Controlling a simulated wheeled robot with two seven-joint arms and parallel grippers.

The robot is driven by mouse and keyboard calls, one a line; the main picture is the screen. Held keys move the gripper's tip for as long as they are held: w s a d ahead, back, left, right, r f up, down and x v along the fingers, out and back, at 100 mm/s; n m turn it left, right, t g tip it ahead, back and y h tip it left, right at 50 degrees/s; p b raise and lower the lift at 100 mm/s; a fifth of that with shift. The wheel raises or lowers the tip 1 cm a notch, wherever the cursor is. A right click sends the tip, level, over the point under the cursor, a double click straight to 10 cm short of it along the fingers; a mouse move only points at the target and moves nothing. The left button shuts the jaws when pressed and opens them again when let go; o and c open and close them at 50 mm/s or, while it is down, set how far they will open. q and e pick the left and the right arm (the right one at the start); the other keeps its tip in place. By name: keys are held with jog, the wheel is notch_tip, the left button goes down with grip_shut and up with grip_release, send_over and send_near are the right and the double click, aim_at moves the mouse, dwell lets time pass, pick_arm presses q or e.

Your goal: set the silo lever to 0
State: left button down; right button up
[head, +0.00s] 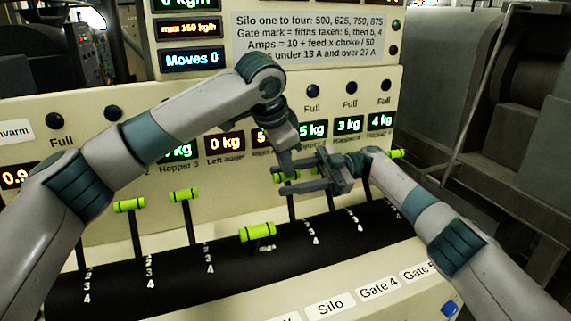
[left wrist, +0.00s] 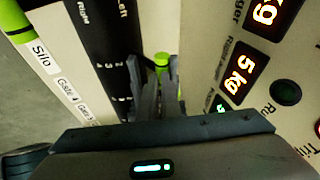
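The silo lever, judged by its line with the "Silo" label (head: 330,307), has a green handle (head: 287,177) on a dark shaft, standing raised toward the back of the black curved cover. My left gripper (head: 287,165) points down at this handle from above. In the left wrist view a green handle (left wrist: 161,60) shows just beyond the grey fingers (left wrist: 158,90); whether they close on it cannot be told. My right gripper (head: 302,172) reaches in from the right beside the handle, its fingers apart. The grippers partly hide the handle. Contact is unclear.
Other green-handled levers stand to the left (head: 130,204) (head: 184,194); one lies lower (head: 258,232), close left of the silo lever. Another handle (head: 396,154) is at the right. A rules sign (head: 312,38) hangs above; the display (head: 192,60) reads "Moves 0".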

pick_arm(q)
jog(key=shift+f, duration=0.45)
pick_arm(e)
jog(key=shift+r, duration=0.1)
